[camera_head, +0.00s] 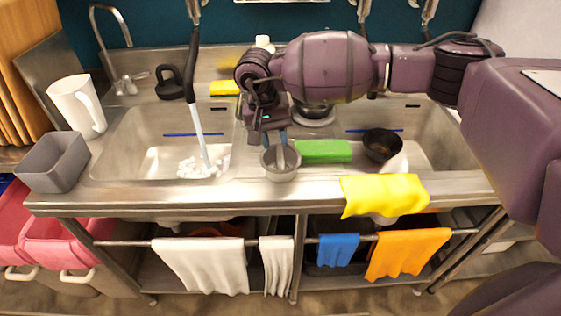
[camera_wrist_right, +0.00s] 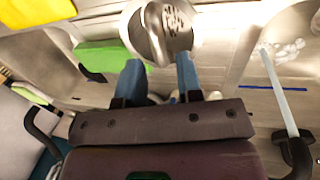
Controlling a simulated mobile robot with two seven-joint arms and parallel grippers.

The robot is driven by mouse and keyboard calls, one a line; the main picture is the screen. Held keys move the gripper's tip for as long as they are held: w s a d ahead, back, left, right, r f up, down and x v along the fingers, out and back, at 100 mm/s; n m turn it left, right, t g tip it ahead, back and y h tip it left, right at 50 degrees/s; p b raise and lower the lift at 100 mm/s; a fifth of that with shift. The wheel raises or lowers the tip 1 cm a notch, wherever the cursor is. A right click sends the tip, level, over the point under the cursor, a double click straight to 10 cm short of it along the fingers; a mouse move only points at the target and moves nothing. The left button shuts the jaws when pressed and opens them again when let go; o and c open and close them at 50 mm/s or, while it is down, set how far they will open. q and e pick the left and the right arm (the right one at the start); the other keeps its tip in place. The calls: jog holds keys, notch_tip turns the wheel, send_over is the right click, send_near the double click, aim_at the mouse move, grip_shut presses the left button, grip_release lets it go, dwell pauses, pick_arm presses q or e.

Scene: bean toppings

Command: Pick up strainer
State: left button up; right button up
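The strainer (camera_head: 281,165) is a small round metal cup with holes in its bottom. It is at the front edge of the sink divider in the head view, and it also shows at the top of the right wrist view (camera_wrist_right: 185,22). My right gripper (camera_head: 276,134) is just above and behind it, pointing down. In the wrist view its blue fingertips (camera_wrist_right: 160,65) are spread apart, with a metal part of the strainer lying toward the gap between them. I cannot tell whether they touch it. My left gripper is out of view.
A green sponge (camera_head: 324,152) lies right beside the strainer. A dark bowl (camera_head: 382,144) is in the right basin. Water runs from the tap (camera_head: 198,125) into the left basin. A yellow cloth (camera_head: 383,194) hangs over the front edge. A grey bin (camera_head: 53,162) and white pitcher (camera_head: 75,104) stand left.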

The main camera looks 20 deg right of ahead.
aim_at(280, 152)
jog(key=shift+s+d+f+p, duration=0.1)
jog(key=shift+d+f, duration=0.15)
jog(key=shift+f, duration=0.75)
jog(key=shift+w+d+f+p, duration=0.1)
jog(key=shift+d+f, duration=0.15)
jog(key=shift+f, duration=0.7)
jog(key=shift+s+d+f+p, duration=0.1)
jog(key=shift+d+f, duration=0.15)
jog(key=shift+f, duration=0.75)
grip_shut()
